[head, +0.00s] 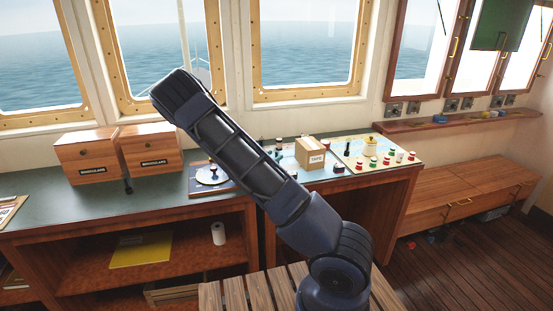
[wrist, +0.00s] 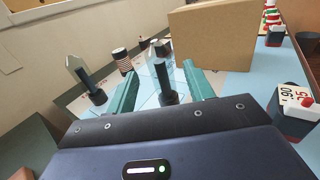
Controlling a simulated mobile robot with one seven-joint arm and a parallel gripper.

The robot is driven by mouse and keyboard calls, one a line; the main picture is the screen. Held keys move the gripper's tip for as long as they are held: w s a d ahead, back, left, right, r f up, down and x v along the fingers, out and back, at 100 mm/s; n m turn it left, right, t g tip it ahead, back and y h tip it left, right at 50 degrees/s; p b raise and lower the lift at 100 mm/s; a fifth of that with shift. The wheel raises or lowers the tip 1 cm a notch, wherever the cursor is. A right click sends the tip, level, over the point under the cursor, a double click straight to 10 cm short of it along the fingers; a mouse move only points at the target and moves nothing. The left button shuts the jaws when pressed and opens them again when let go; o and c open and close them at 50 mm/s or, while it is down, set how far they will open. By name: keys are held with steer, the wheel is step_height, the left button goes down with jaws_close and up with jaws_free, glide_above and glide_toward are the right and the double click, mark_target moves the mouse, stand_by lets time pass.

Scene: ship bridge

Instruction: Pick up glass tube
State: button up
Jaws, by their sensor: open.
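In the wrist view, my gripper (wrist: 160,82) is open, with its two teal fingers pointing forward over a light blue surface. A slim upright piece with a clear, glass-like body and a dark foot (wrist: 162,72) shows between the fingers; I cannot tell whether either finger touches it. A similar clear, pointed piece on a dark foot (wrist: 86,80) stands to the left, outside the left finger. I cannot tell which of these is the glass tube. In the head view my arm hides the gripper and these pieces.
A cardboard box (wrist: 212,38) stands close beyond the right finger; it also shows in the head view (head: 311,154). A striped cylinder (wrist: 122,61) stands behind the fingers. A block with numbers (wrist: 291,112) is at right. Wooden binocular boxes (head: 88,157) stand on the counter's left.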

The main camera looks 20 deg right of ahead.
steer(key=x, duration=0.4)
steer(key=shift+d, duration=0.15)
steer(key=c, duration=1.1)
steer(key=shift+o, duration=0.2)
steer(key=shift+r, duration=0.1)
step_height(320, 180, up, 20)
